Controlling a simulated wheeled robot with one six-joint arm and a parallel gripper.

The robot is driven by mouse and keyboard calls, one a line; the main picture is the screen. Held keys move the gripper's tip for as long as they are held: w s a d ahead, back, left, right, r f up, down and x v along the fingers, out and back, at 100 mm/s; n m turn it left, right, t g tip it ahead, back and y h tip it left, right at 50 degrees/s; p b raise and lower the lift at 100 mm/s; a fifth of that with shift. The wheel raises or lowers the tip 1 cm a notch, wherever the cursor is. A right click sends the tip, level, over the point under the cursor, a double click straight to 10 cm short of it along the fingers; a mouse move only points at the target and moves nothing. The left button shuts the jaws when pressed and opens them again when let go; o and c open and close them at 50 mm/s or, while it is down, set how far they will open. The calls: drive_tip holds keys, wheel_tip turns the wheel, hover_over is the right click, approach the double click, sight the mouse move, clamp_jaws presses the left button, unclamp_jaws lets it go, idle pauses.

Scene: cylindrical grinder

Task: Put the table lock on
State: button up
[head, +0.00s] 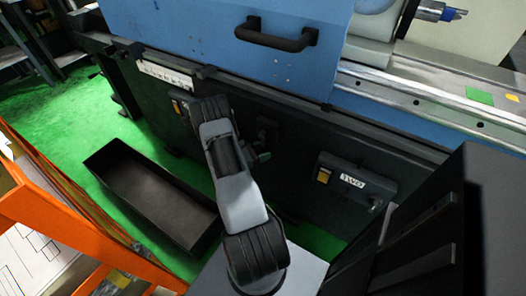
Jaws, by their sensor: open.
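My arm (235,185) rises from the bottom middle of the head view and bends in front of the machine's dark front panel. My gripper does not show clearly; the arm hides the area where it would be. Just right of my arm, a small dark fitting (268,130) with a grey-green end (262,157) sticks out from the panel. I cannot tell whether this is the table lock, or which way any lock lever points.
A panel box labelled TWO (352,182) with a yellow button is to the right. A blue machine cover (270,65) with a black handle (276,36) is above. A black bin (150,190) stands on the green floor. An orange frame (65,215) is at left.

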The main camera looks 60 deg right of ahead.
drive_tip(key=shift+d, duration=0.1)
clamp_jaws()
idle(0.6)
